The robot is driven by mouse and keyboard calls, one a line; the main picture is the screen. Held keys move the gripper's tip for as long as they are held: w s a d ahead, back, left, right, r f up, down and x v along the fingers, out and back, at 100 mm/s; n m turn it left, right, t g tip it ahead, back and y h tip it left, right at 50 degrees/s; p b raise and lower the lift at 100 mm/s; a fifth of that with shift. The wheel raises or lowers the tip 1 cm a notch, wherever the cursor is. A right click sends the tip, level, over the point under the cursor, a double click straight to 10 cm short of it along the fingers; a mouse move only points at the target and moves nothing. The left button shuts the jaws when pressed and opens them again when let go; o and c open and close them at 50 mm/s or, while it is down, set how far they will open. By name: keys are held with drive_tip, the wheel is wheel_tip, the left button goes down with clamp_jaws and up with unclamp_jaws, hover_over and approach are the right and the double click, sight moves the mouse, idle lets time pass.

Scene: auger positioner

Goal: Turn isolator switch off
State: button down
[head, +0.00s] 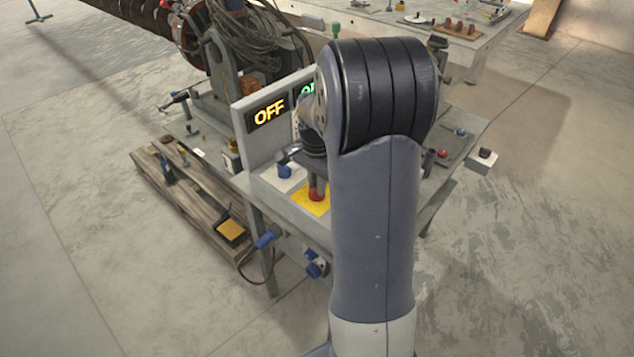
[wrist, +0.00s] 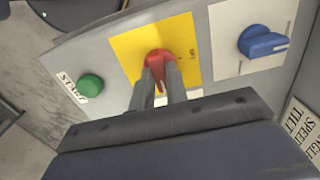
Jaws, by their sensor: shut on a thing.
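The isolator switch is a red rotary knob (wrist: 158,62) on a yellow plate (wrist: 125,47), near the middle of the wrist view. My gripper (wrist: 161,78) has its two fingers closed on the knob's near part. In the head view the red knob (head: 317,194) shows below my wrist, over the yellow plate (head: 309,203). My arm hides much of the panel there. Small marks beside the knob are too small to read.
A green button (wrist: 90,86) sits left of the yellow plate, and a blue rotary knob (wrist: 263,42) right of it. A lit OFF sign (head: 269,112) stands on an upright panel behind. A wooden pallet (head: 190,190) with tools lies to the left.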

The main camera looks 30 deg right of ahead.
drive_tip(key=shift+n, duration=0.4)
drive_tip(key=n, duration=0.3)
drive_tip(key=shift+n, duration=0.4)
drive_tip(key=n+p, duration=0.1)
drive_tip(key=n, duration=0.3)
drive_tip(key=shift+n, duration=0.3)
drive_tip(key=n, duration=0.8)
drive_tip(key=shift+n, duration=0.3)
drive_tip(key=c, duration=1.4)
unclamp_jaws()
